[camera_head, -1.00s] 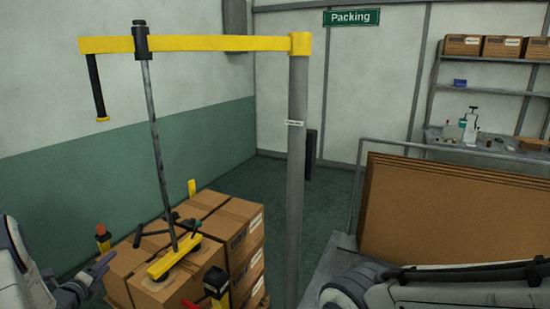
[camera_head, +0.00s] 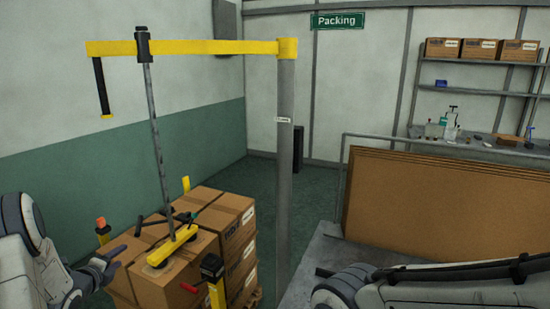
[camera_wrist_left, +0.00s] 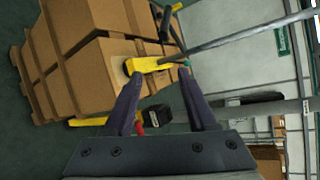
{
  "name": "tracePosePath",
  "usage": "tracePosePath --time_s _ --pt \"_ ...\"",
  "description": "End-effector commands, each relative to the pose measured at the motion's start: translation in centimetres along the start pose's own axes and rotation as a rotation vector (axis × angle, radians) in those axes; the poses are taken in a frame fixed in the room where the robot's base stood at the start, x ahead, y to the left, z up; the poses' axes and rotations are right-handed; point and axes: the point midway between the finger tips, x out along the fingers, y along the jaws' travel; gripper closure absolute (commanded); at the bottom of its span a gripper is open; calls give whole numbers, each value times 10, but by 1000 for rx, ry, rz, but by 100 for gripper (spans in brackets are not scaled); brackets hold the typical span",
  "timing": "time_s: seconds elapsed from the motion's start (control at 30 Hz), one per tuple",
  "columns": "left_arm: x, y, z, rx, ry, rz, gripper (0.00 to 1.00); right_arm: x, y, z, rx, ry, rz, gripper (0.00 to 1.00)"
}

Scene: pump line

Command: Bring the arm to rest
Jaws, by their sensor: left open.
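My left arm (camera_head: 28,250) comes in from the left edge of the head view. My left gripper (camera_head: 110,262) is beside the near left side of the stacked cartons, its fingers apart. In the left wrist view the two dark fingers (camera_wrist_left: 158,92) stand open with nothing gripped between them; the cartons and yellow lifter foot show beyond. My right arm (camera_head: 420,285) lies across the lower right of the head view; its gripper is out of view.
Cartons (camera_head: 180,270) sit on a pallet under a yellow jib (camera_head: 200,47) with a hanging lifter (camera_head: 175,246). The grey jib post (camera_head: 285,180) stands right of them. A yellow post (camera_head: 213,280) with a red handle is near. Brown sheets (camera_head: 440,205) lean at right.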

Motion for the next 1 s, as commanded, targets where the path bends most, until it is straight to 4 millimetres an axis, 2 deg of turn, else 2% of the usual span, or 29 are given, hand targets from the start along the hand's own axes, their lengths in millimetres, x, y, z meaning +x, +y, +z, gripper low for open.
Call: tracePosePath --time_s 0.03,0.17,0.27,0.37,0.47,0.5,0.57,0.63,0.77,0.8,0.9,1.0 --pt "5 -16 -15 -23 19 14 43 0 0 0 0 0 0 43" --pt "13 -48 -51 -117 51 79 43 0 0 0 0 0 0 43" --pt "12 -75 -87 -212 72 145 43 0 0 0 0 0 0 43" --pt "2 -106 -133 -335 91 232 43 0 0 0 0 0 0 43" --pt "-28 -137 -193 -496 102 354 43 0 0 0 0 0 0 43" --pt "-45 -146 -218 -566 101 410 43 0 0 0 0 0 0 43" --pt "-74 -155 -253 -662 98 496 43 0 0 0 0 0 0 43" --pt "-113 -163 -292 -758 109 598 43 0 0 0 0 0 0 43" --pt "-193 -161 -344 -924 37 788 43 0 0 0 0 0 0 43" --pt "-221 -158 -358 -968 19 853 43 0 0 0 0 0 0 43" --pt "-287 -146 -385 -1050 -37 1005 43 0 0 0 0 0 0 43" --pt "-343 -131 -398 -1098 -102 1134 43 0 0 0 0 0 0 43"
